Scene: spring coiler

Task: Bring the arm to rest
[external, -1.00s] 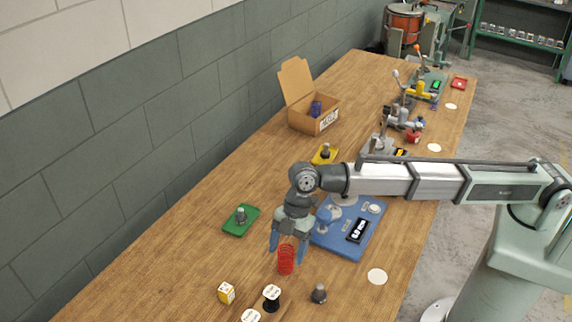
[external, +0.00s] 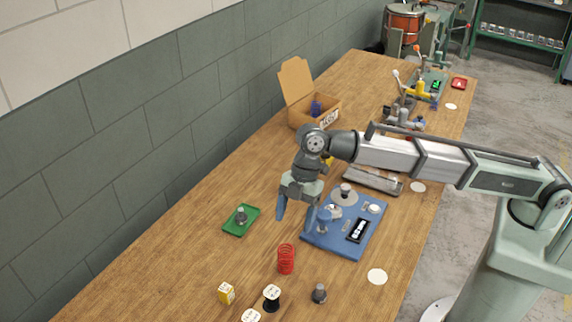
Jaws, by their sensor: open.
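My gripper (external: 295,213) hangs over the wooden table with its blue fingers pointing down and spread apart. Nothing is between the fingers. A red spring (external: 286,259) stands upright on the table below and in front of my gripper, apart from it. A blue coiler base (external: 345,243) with a grey disc, a white knob and a black display lies just right of my gripper. My forearm crosses above the table from the right.
A green tray (external: 241,221) with a grey part lies left. A yellow-white block (external: 226,293), a black spool (external: 271,297) and a grey part (external: 319,293) stand in front. An open cardboard box (external: 317,107) and further devices stand behind. A white disc (external: 377,276) lies right.

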